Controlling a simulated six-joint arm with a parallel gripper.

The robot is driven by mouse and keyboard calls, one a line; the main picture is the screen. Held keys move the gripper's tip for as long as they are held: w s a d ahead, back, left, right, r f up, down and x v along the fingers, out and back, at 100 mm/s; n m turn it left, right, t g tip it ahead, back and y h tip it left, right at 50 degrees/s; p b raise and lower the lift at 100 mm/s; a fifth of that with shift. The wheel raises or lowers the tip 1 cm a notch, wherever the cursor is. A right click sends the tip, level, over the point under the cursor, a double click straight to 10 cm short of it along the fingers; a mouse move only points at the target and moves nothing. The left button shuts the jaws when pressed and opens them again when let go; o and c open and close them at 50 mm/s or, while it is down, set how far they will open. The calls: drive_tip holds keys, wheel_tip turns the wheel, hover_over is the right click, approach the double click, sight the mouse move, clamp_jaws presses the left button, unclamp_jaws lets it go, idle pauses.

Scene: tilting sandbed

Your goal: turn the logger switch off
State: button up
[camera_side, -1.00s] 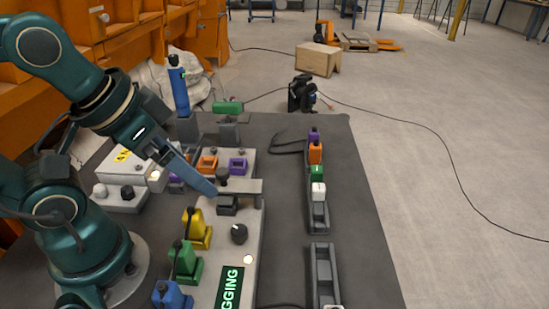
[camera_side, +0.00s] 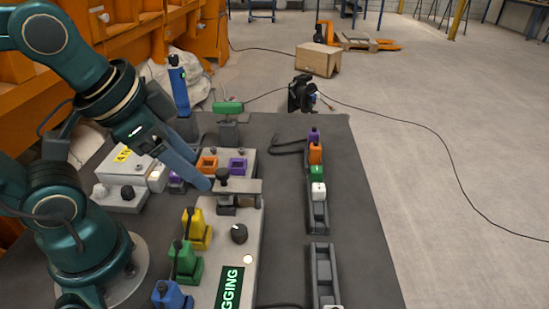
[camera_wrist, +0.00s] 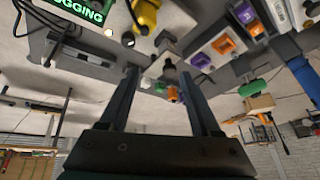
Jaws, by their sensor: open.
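The logger is a pale box (camera_side: 252,213) with a lit green display (camera_side: 230,288) on which "GGING" is legible. A black rotary knob (camera_side: 239,234) and a small lit round lamp (camera_side: 248,259) sit on its top. I cannot tell which control is the switch. In the wrist view, the fingers (camera_wrist: 158,72) are apart; the display (camera_wrist: 80,8) and the rotary knob (camera_wrist: 128,39) show at upper left.
Yellow (camera_side: 197,230), green (camera_side: 185,260) and blue (camera_side: 172,296) plugs line the logger's left side. A box with orange (camera_side: 207,163) and purple (camera_side: 238,165) sockets lies behind. A rack (camera_side: 319,215) of coloured pieces stands right. The mat between is bare.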

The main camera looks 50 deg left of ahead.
drive_tip(key=m, duration=0.2)
drive_tip(key=m+g, duration=0.5)
drive_tip(key=m, duration=0.3)
hover_over(239, 229)
drive_tip(key=f, duration=0.4)
drive_tip(key=shift+a+f, duration=0.25)
drive_tip(key=shift+s+d+f, duration=0.2)
drive_tip(key=shift+d+f, duration=0.15)
drive_tip(key=shift+f, duration=0.4)
drive_tip(key=shift+w+a+f, duration=0.1)
drive_tip(key=shift+f, duration=2.25)
clamp_jaws()
